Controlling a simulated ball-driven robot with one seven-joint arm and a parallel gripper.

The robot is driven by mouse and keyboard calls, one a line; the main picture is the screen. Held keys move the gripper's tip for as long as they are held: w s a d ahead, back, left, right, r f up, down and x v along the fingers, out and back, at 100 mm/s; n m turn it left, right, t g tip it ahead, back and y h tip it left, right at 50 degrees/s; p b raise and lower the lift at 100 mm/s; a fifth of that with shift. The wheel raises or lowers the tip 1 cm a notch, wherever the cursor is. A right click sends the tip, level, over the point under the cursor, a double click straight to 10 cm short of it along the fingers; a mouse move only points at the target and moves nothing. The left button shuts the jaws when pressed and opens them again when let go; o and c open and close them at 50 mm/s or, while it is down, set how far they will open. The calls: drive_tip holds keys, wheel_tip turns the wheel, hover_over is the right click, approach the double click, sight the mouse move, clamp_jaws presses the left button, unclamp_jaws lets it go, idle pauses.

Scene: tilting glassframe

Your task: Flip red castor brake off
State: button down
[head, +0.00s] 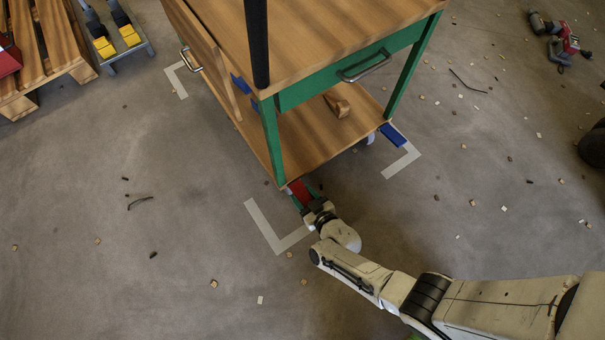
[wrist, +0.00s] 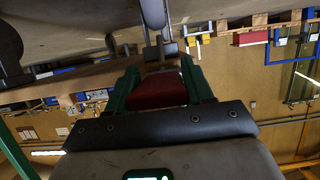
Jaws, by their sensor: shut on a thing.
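The red castor brake (head: 301,192) is at the near corner of a wooden cart with a green frame (head: 271,140). My gripper (head: 305,195) is at that corner, low by the floor, with its green fingers on either side of the red brake. In the wrist view the red brake (wrist: 158,90) fills the space between my green fingers (wrist: 160,85), and the gripper is shut on it. The castor wheel under this brake is mostly hidden in the head view. A blue castor brake (head: 393,136) sits at the cart's right corner.
Pale tape corners (head: 271,232) mark the floor around the cart. A wooden pallet (head: 42,50) and a low trolley (head: 117,48) stand at the upper left. A red tool (head: 568,42) lies at the upper right. Small chips litter the otherwise open floor.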

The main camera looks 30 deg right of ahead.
drive_tip(key=shift+w+r+g+p, duration=0.15)
drive_tip(key=shift+r+g+p, duration=0.65)
drive_tip(key=shift+p, duration=0.95)
drive_tip(key=shift+f, duration=0.2)
drive_tip(key=shift+f+g+p, duration=0.1)
drive_tip(key=shift+g+p, duration=0.3)
drive_tip(key=shift+p, duration=0.05)
drive_tip(key=c, duration=0.5)
unclamp_jaws()
drive_tip(key=shift+p+v, duration=3.45)
drive_tip(key=shift+v, duration=2)
